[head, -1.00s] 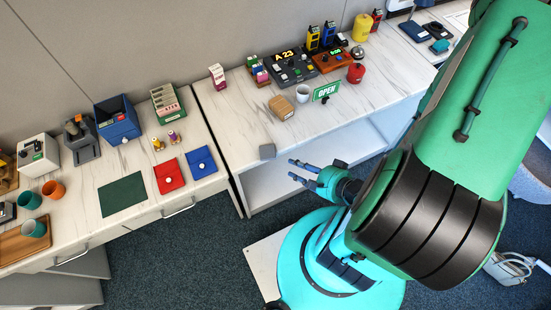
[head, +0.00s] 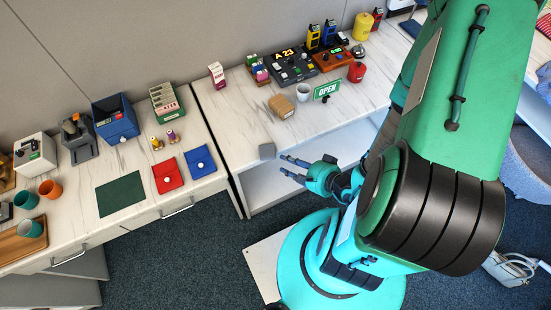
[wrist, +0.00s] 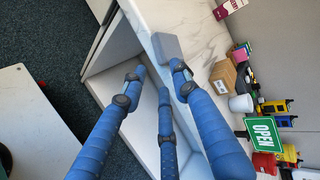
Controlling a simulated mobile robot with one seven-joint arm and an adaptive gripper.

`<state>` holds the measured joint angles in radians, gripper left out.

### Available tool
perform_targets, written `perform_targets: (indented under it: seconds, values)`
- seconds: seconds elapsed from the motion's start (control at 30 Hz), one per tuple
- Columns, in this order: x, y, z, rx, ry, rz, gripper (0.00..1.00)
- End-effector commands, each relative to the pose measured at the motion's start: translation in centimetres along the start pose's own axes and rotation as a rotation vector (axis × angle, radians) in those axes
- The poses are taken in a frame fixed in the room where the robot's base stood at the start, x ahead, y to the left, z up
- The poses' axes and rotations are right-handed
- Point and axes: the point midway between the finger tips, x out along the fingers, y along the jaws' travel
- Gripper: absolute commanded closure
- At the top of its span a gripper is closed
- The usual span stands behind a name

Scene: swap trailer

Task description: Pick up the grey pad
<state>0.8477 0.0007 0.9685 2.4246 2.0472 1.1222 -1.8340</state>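The grey pad (head: 267,151) is a small flat block at the front edge of the right-hand marble-topped counter (head: 240,121). In the wrist view the pad (wrist: 169,47) lies just beyond the fingertips. My gripper (head: 283,164) has blue fingers, spread open with nothing between them. It is in front of the counter edge, just right of the pad in the head view and apart from it. In the wrist view my gripper (wrist: 157,79) points at the counter edge, one fingertip overlapping the pad's near side in the picture.
Behind the pad are a brown box (head: 281,107), a white cup (head: 303,93) and a green OPEN sign (head: 327,89). An open white shelf (head: 275,188) lies under the counter. A gap separates the left counter, which holds a red pouch (head: 168,176) and a blue pouch (head: 201,162).

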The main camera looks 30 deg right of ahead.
Motion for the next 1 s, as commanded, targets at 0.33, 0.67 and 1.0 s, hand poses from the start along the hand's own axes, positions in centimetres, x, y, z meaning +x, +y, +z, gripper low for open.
perform_targets:
  seconds: [0.33, 0.67, 1.0]
  values:
    - [2.3, 0.1, 0.1, -0.001, -0.003, 0.0, 0.7]
    - [4.4, 0.0, 0.0, -0.002, -0.001, -0.001, 0.7]
    - [5.5, 0.0, 0.0, 0.0, 0.0, 0.0, 0.7]
